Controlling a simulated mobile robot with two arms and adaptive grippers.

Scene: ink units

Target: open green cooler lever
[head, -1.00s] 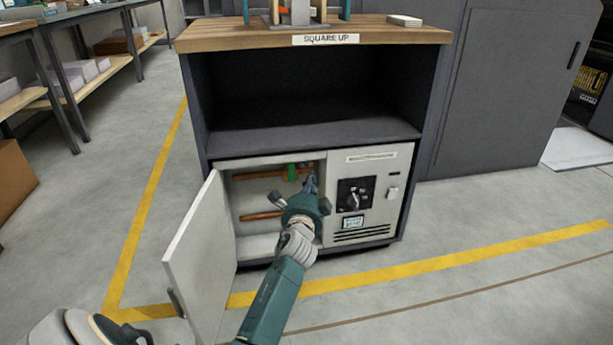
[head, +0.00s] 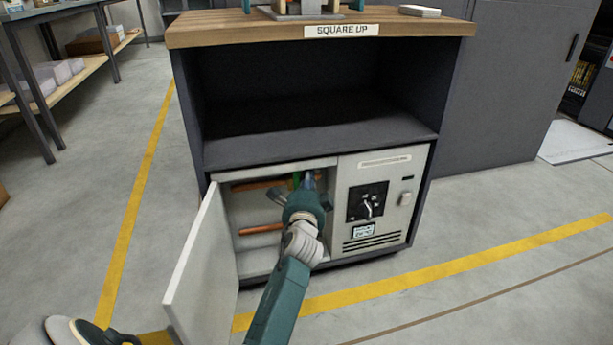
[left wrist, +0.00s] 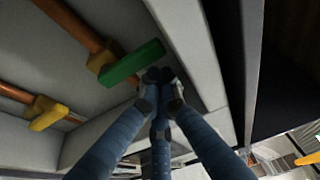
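The green lever (left wrist: 132,63) sits on a yellow valve body (left wrist: 101,58) on a copper pipe, inside the open compartment. It points across the pipe in the left wrist view. In the head view only a sliver of the lever (head: 296,180) shows behind my gripper. My left gripper (left wrist: 160,77) has its fingertips drawn together with nothing visible between them. The tips are close beside the lever's free end; I cannot tell whether they touch. The left gripper (head: 309,181) reaches into the compartment in the head view.
The white cabinet door (head: 203,272) stands open left of my arm. A second copper pipe (head: 261,229) runs lower, with a yellow valve handle (left wrist: 47,114). A panel with a black knob (head: 368,201) borders the opening on the right. A dark shelf (head: 320,149) lies above.

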